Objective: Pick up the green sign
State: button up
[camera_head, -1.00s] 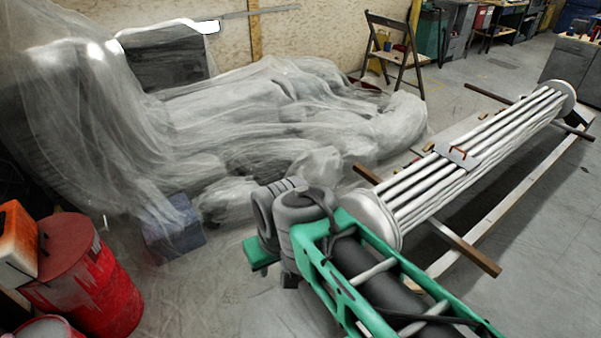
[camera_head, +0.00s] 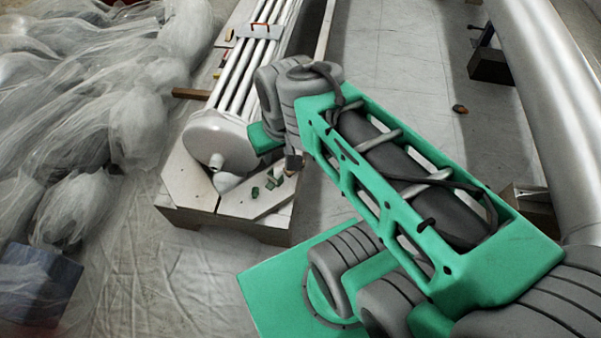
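I cannot make out a thing that is clearly the green sign. Some small dark green pieces (camera_head: 272,181) lie on the pale end of a wooden support, and they are too small to tell what they are. My green and grey arm reaches from the lower right toward the upper middle. My gripper (camera_head: 291,163) seems to be the small dark part below the wrist, just above and right of the green pieces in the picture. Its fingers do not show clearly, and nothing is visibly held.
A bundle of pale pipes (camera_head: 240,75) lies on the wooden support (camera_head: 187,183). Plastic sheeting (camera_head: 95,110) covers the left, with a dark blue box (camera_head: 40,285) beneath it. Floor (camera_head: 390,60) is open between the pipes.

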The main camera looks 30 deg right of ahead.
aim_at(273, 182)
jog(key=z, duration=0.25)
jog(key=k, duration=0.35)
jog(key=u, duration=1.55)
jog(key=i, duration=1.3)
jog(key=z, duration=0.45)
